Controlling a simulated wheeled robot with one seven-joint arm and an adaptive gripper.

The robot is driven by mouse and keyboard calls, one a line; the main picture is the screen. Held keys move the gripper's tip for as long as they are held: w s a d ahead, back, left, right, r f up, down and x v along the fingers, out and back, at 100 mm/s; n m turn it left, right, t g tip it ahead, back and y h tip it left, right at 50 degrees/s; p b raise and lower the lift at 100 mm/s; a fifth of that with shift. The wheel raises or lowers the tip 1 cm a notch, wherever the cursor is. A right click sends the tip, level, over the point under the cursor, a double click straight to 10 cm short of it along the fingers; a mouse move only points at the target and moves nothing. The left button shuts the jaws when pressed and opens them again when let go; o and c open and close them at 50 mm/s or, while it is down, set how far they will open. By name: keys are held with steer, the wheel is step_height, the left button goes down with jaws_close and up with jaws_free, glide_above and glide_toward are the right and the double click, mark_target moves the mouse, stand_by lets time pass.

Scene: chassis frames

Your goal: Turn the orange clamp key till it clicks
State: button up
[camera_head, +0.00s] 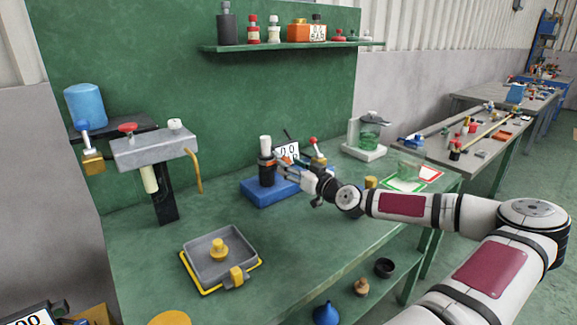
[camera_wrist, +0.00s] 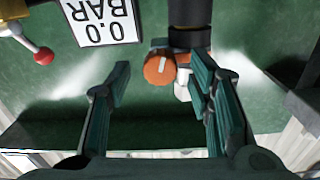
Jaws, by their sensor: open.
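The orange clamp key (camera_wrist: 158,70) is a round knob with a white line, on the side of a black cylinder (camera_wrist: 189,38) in the wrist view. A small white part (camera_wrist: 183,86) shows beside it, partly behind a finger. My gripper (camera_wrist: 160,78) is open, its dark ribbed fingers on either side of the key with a visible gap at the left. I cannot tell whether the right finger touches anything. In the head view the black cylinder with a white top (camera_head: 266,146) stands on a blue base (camera_head: 262,192), and my gripper (camera_head: 281,164) is close to its right side; the key is not discernible there.
A display reading 0.0 BAR (camera_wrist: 102,18) and a red-knobbed lever (camera_wrist: 43,56) are close by. A grey tray (camera_head: 208,262) with a yellow knob lies at the front left of the green bench (camera_head: 310,245). A glass-topped device (camera_head: 368,135) stands behind. The bench's front middle is clear.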

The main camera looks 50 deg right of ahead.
steer(key=shift+x, duration=0.9)
steer(key=shift+c, duration=0.4)
jaws_close()
steer(key=shift+s+m, duration=0.1)
steer(key=shift+m, duration=0.2)
steer(key=m+p, duration=0.5)
steer(key=m, duration=0.6)
steer(key=shift+m, duration=0.3)
